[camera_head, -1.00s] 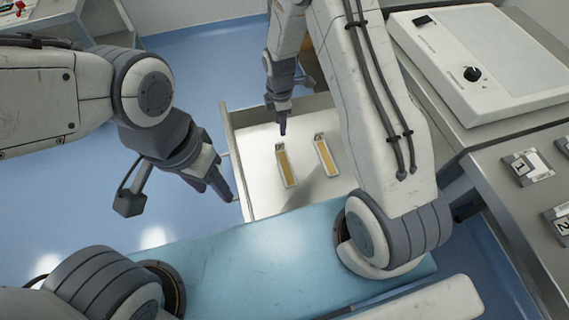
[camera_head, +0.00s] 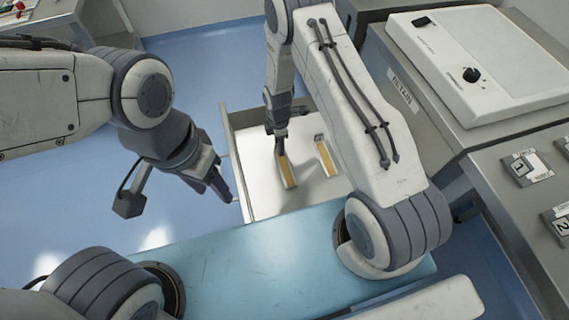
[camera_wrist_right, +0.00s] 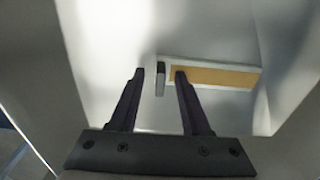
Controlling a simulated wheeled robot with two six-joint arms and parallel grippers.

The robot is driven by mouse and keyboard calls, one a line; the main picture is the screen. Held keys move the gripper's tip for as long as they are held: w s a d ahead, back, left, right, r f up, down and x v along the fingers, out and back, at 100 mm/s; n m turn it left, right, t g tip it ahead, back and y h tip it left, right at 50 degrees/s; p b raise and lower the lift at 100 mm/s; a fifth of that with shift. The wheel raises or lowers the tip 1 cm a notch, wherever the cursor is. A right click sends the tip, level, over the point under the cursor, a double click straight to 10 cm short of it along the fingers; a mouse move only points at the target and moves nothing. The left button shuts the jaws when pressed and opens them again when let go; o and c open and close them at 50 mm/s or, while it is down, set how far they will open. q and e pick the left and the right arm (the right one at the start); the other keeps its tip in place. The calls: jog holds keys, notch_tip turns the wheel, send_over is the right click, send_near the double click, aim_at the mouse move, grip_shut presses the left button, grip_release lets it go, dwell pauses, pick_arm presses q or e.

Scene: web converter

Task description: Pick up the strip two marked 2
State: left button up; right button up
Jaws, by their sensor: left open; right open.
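Two strips with tan faces and pale edges lie in an open metal drawer (camera_head: 306,198): the left strip (camera_head: 288,174) and the right strip (camera_head: 325,157). No number is readable on either. My right gripper (camera_head: 280,148) points down at the far end of the left strip and partly hides it. In the right wrist view its fingers (camera_wrist_right: 160,75) are apart with nothing held; a strip (camera_wrist_right: 222,76) lies beyond them, its dark-tabbed end (camera_wrist_right: 160,80) showing between the fingertips. Whether they touch is unclear. My left gripper (camera_head: 216,189) is open and empty, left of the drawer.
A bench on the right carries a white device with a black knob (camera_head: 472,74) and plates marked 1 (camera_head: 526,167) and 2 (camera_head: 562,224). A light-blue surface (camera_head: 265,260) lies in front of the drawer. Drawer walls surround the strips.

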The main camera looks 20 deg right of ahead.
grip_shut()
dwell(1.3)
